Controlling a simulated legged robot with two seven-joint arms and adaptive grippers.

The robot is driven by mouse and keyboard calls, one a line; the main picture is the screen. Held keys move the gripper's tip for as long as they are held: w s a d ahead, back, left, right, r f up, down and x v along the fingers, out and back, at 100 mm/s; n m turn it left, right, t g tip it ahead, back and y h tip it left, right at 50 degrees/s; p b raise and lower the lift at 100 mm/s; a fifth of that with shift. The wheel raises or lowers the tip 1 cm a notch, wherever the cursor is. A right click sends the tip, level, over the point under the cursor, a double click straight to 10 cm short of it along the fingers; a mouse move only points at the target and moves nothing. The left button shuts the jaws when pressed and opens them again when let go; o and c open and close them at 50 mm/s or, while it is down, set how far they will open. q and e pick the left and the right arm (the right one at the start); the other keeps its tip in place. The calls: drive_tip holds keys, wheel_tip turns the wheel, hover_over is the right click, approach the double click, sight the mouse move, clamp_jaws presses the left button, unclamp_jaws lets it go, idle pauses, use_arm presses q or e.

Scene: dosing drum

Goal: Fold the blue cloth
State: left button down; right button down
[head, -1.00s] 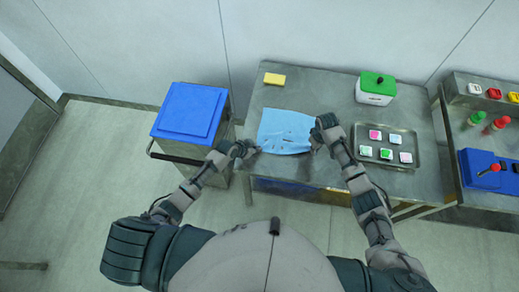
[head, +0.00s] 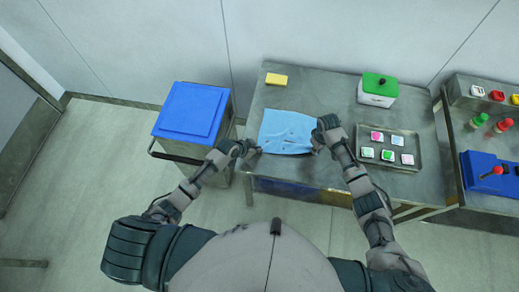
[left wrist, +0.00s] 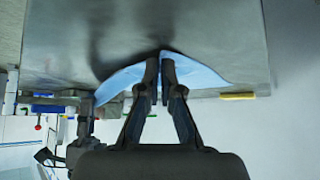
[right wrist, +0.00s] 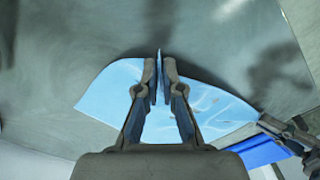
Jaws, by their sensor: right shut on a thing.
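The light blue cloth (head: 286,131) lies spread on the metal table, with slight wrinkles. My left gripper (head: 248,150) is at its near left corner, and my right gripper (head: 318,148) is at its near right corner. In the right wrist view, my right gripper (right wrist: 159,75) is shut on the edge of the cloth (right wrist: 210,110). In the left wrist view, the fingers of my left gripper (left wrist: 161,75) are close together at the cloth (left wrist: 205,77), with a narrow gap; whether they grip it is unclear.
The metal table (head: 330,90) also bears a yellow sponge (head: 276,79), a green-lidded white box (head: 378,90) and a tray (head: 410,148) with several coloured pieces right of the cloth. A blue-topped cart (head: 190,112) stands at left. Bare table lies behind the cloth.

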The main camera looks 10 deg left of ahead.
use_arm(q)
wheel_tip(320, 180, up, 4)
drive_tip(key=shift+w+f, duration=0.1)
drive_tip(key=shift+w, duration=0.05)
drive_tip(key=shift+w, duration=0.1)
use_arm(e)
drive_tip(key=shift+r, duration=0.15)
